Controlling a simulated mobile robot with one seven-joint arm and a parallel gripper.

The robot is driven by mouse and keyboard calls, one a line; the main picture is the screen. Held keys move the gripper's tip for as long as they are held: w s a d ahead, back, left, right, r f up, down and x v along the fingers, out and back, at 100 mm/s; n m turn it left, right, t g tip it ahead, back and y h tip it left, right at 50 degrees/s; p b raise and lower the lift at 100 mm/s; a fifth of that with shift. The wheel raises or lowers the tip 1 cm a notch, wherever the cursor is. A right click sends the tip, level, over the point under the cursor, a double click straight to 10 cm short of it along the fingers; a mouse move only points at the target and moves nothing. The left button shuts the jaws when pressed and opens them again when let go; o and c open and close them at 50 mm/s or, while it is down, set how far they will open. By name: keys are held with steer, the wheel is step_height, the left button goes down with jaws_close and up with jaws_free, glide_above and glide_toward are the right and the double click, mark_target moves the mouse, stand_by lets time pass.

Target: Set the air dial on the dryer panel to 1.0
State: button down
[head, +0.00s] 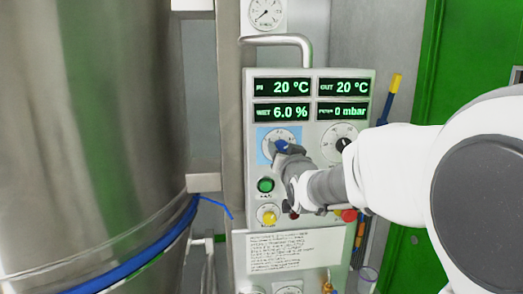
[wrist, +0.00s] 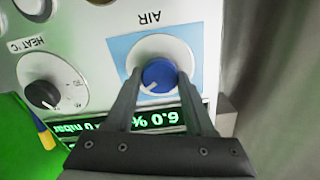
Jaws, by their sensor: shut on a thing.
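The dryer panel (head: 310,76) faces me, with its air dial (head: 281,145) on a light blue patch at the left. In the wrist view, which shows the panel upside down, the air dial (wrist: 159,77) is a blue knob on a white round scale under the word AIR. Its white pointer line points to the lower left in that picture; the scale numbers are too small to read. My gripper (head: 284,149) is shut on the blue knob, one finger on each side. In the wrist view, my gripper (wrist: 160,80) partly covers the scale.
The black heat dial (wrist: 42,95) sits beside the air dial. A green button (head: 265,185), a yellow knob (head: 268,213) and a red button (head: 349,215) lie below. Green displays (head: 282,87) are above. A large steel vessel (head: 90,130) stands left.

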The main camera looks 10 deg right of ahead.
steer(key=shift+a+f+n+b, duration=0.1)
steer(key=shift+a+n+b, duration=0.05)
steer(key=shift+n+b, duration=10.7)
steer(key=shift+n+p, duration=1.05)
steer(key=shift+n, duration=0.2)
steer(key=shift+c, duration=1.3)
jaws_free()
